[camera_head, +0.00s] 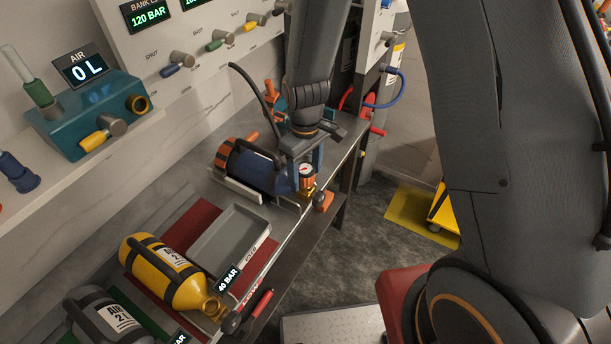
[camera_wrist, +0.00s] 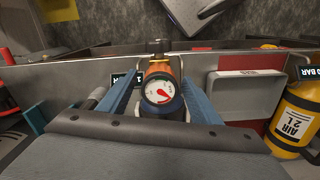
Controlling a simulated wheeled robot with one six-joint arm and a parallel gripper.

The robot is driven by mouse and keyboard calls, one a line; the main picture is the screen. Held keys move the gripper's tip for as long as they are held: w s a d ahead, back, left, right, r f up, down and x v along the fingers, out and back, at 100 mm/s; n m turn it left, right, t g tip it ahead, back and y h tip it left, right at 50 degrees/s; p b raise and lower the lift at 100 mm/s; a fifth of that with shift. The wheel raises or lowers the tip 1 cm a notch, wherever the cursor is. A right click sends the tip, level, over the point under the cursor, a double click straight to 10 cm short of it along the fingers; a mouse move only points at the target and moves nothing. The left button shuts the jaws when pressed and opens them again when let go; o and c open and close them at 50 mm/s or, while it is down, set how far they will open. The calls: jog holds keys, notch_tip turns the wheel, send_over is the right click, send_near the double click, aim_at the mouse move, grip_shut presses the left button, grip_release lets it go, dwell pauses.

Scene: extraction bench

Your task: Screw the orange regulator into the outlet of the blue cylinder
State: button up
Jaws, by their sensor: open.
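The blue cylinder (camera_head: 256,172) lies on its side in a holder on the bench, with an orange-banded end at the left. The orange regulator (camera_head: 307,183), with a round white gauge, is at the cylinder's right, outlet end. I cannot tell whether its thread is engaged, as the joint is hidden. My gripper (camera_head: 305,165) is open and reaches down over the regulator. In the wrist view the regulator (camera_wrist: 160,90) sits between the two spread blue fingers of my gripper (camera_wrist: 160,82), its gauge facing the camera. The cylinder's outlet is hidden there.
A grey tray (camera_head: 232,262) and a yellow cylinder (camera_head: 187,292) lie nearer on the bench. A grey Air cylinder (camera_head: 95,310) is at the lower left. A valve panel (camera_head: 180,85) stands behind. An orange object (camera_head: 324,201) is by the bench's front edge.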

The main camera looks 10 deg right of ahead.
jog(key=n, duration=0.3)
jog(key=shift+n, duration=0.4)
jog(key=n, duration=0.4)
jog(key=c, duration=1.2)
jog(key=m, duration=0.5)
jog(key=shift+m, duration=0.4)
jog(key=m, duration=0.6)
jog(key=o, duration=1.3)
